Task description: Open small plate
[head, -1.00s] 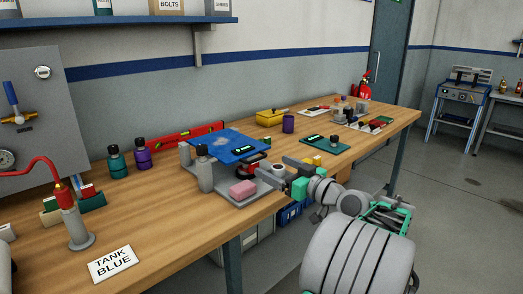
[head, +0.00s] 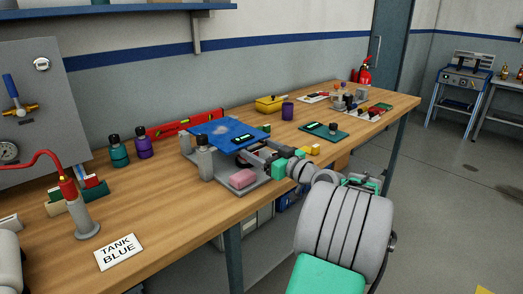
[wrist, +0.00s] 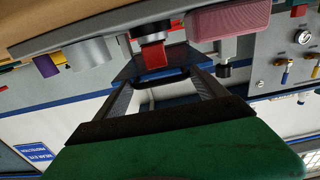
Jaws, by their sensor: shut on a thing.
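The small blue plate (head: 212,131) lies like a lid on top of a grey fixture on the bench. My gripper (head: 250,148) reaches in from the right to this front right edge. In the wrist view, the fingers of my gripper (wrist: 163,85) stand apart on either side of a dark bar at the edge of the blue plate (wrist: 150,64). It is shut on the plate there; the exact contact is hard to see.
A green board (head: 318,130) lies to the right.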

